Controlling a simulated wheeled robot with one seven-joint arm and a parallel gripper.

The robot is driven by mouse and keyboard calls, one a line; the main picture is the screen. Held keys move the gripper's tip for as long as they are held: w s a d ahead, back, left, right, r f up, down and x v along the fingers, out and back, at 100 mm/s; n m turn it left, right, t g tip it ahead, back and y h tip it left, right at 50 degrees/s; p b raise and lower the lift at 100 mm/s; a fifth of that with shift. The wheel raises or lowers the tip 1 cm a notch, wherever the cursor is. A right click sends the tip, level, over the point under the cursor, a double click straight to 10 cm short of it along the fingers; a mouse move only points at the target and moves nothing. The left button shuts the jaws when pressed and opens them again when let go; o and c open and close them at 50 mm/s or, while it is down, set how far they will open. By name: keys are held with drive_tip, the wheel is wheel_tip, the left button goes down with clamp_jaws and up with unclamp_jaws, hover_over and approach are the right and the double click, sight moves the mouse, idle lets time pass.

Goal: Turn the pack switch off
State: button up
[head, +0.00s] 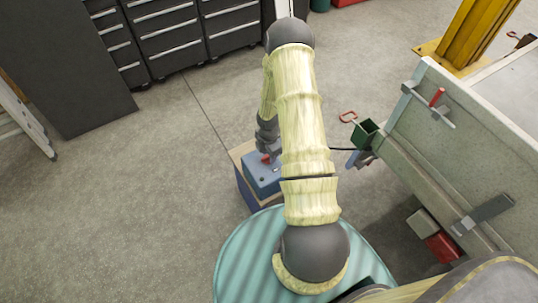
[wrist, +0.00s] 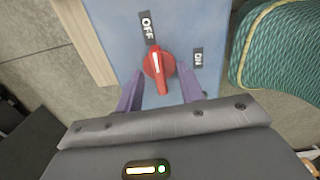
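The pack switch is a red rotary knob (wrist: 158,63) with a white line, on the face of a blue box (wrist: 105,18). An OFF label (wrist: 147,28) is above the knob and an ON label (wrist: 198,58) to its right in the wrist view. The white line runs nearly upright, its upper end toward OFF. My gripper (wrist: 161,82) is open, its purple fingers on either side of the knob's lower part with gaps visible; contact is not seen. In the head view, the gripper (head: 266,143) is over the blue box (head: 262,180), and my arm hides part of it.
The box sits on a wooden-edged stand (head: 243,190). The trailer frame (head: 450,140) with a green socket (head: 365,133) is to the right. Dark drawer cabinets (head: 180,35) stand at the back. Open floor (head: 130,210) lies to the left.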

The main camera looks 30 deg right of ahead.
drive_tip(key=shift+r+p, duration=2.5)
drive_tip(key=shift+r, duration=0.35)
drive_tip(key=shift+r, duration=0.2)
drive_tip(key=s+a+r+m+t, duration=0.1)
drive_tip(key=s+a+r+m, duration=0.2)
drive_tip(key=r, duration=0.5)
drive_tip(key=s+a+r+m, duration=0.1)
drive_tip(key=a+r+m, duration=0.2)
drive_tip(key=r+m, duration=0.45)
drive_tip(key=s+a+r+m+t, duration=0.1)
drive_tip(key=s+a+r+m, duration=0.15)
drive_tip(key=r, duration=0.75)
drive_tip(key=s+a+r+m, duration=0.5)
drive_tip(key=s+m, duration=0.1)
drive_tip(key=shift+r+t, duration=0.3)
drive_tip(key=shift+r, duration=0.05)
drive_tip(key=shift+w+a, duration=0.1)
